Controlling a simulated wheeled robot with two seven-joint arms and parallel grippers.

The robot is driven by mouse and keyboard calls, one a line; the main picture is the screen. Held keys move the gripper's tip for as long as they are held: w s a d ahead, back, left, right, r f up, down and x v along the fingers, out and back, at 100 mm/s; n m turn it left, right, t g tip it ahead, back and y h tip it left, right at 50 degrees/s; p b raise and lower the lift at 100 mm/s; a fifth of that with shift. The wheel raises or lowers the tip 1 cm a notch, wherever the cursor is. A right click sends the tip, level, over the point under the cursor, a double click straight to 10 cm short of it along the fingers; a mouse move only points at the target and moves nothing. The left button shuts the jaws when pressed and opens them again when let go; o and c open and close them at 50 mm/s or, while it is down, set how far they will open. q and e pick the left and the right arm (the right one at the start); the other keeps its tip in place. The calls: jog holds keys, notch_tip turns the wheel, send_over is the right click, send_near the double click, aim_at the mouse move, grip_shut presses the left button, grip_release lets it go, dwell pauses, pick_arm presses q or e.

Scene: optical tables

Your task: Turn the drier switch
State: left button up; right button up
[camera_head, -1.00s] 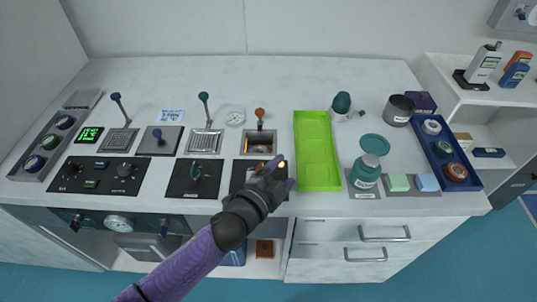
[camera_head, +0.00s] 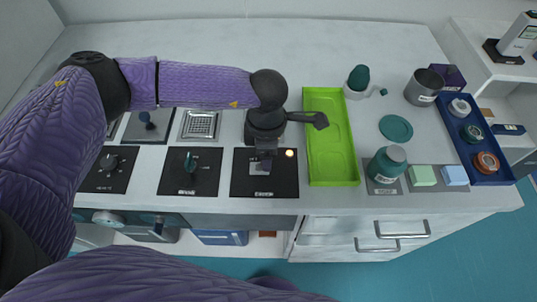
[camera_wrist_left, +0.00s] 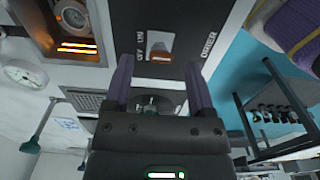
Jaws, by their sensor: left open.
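The drier panel (camera_head: 240,186) is a black plate on the front of the white bench, with a lit orange lamp at its upper right. Its switch (camera_wrist_left: 160,40) is a small pale plate with an orange-brown piece, beside "OFF", "ON" and "DRIER" lettering in the left wrist view. My left gripper (camera_head: 264,154) reaches down over the panel from the back. In the left wrist view its two fingers (camera_wrist_left: 160,66) are apart and empty, with the switch in the gap ahead of them. Contact cannot be told. My right gripper is not in view.
A lime green tray (camera_head: 311,165) lies right of the panel. A teal jar (camera_head: 386,165) and a blue tray (camera_head: 462,138) stand further right. My left arm covers the bench's back left.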

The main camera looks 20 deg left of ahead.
pick_arm(q)
notch_tip(320, 180, down, 2)
jog(key=shift+f, duration=0.2)
grip_shut()
